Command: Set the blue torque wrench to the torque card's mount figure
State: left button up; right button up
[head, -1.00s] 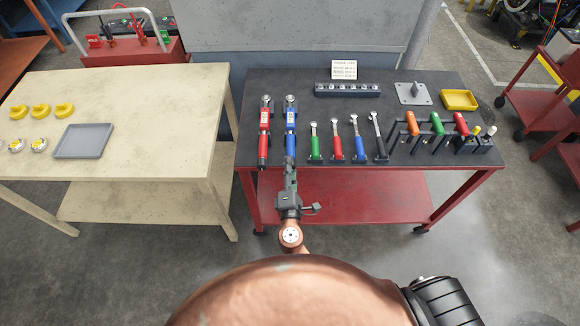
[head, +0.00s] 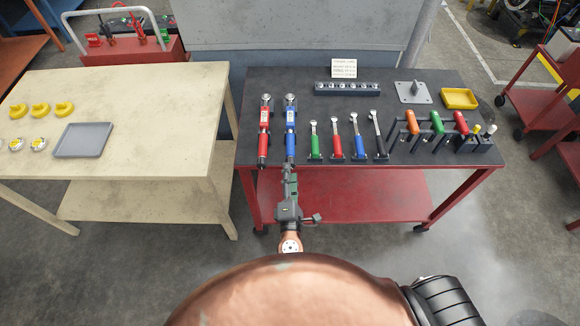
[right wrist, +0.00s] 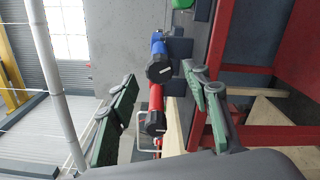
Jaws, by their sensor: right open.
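The blue torque wrench (head: 290,120) lies on the dark top of the red workbench, its handle end toward me at the front edge. A red torque wrench (head: 264,125) lies parallel on its left. The torque card (head: 344,68) stands at the back; its text is too small to read. My right gripper (head: 288,170) is open and empty, just in front of the blue wrench's handle end. In the right wrist view, the dark end knobs of the blue wrench (right wrist: 159,72) and red wrench (right wrist: 155,122) show between the open fingers (right wrist: 162,82). My left gripper is out of view.
Small ratchets with green, red, blue and black handles (head: 378,137) lie right of the wrenches. A socket rail (head: 347,90), a rack of screwdrivers (head: 437,130) and a yellow tray (head: 460,98) share the bench. A cream table (head: 150,100) stands to the left.

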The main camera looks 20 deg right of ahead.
jog(key=v, duration=0.8)
jog(key=d+f+m+g+y, duration=0.1)
jog(key=d+f+g+y, duration=0.2)
jog(key=f, duration=1.7)
jog(key=s+d+f+m+g, duration=0.1)
jog(key=s+d+f+g, duration=0.15)
jog(key=f, duration=0.45)
jog(key=s+d+f+m+g, duration=0.2)
jog(key=s+f, duration=0.2)
jog(key=f, duration=0.3)
jog(key=s+d+f+m+g, duration=0.1)
jog(key=s+d+f+g, duration=0.15)
jog(key=f, duration=0.45)
jog(key=s+d+f+m+g, duration=0.2)
jog(key=s+f, duration=0.4)
jog(key=s, duration=0.5)
jog(key=s+d+f+m+g+y, duration=0.1)
jog(key=s+d+f+m, duration=0.4)
jog(key=s, duration=0.6)
jog(key=s+d+f+m+g, duration=0.3)
jog(key=s+f+m, duration=0.2)
jog(key=s+f, duration=0.4)
jog(key=s, duration=0.3)
jog(key=shift+d+f+g+y, duration=0.25)
jog(key=shift+d+g+y, duration=0.05)
jog(key=shift+d+y, duration=0.1)
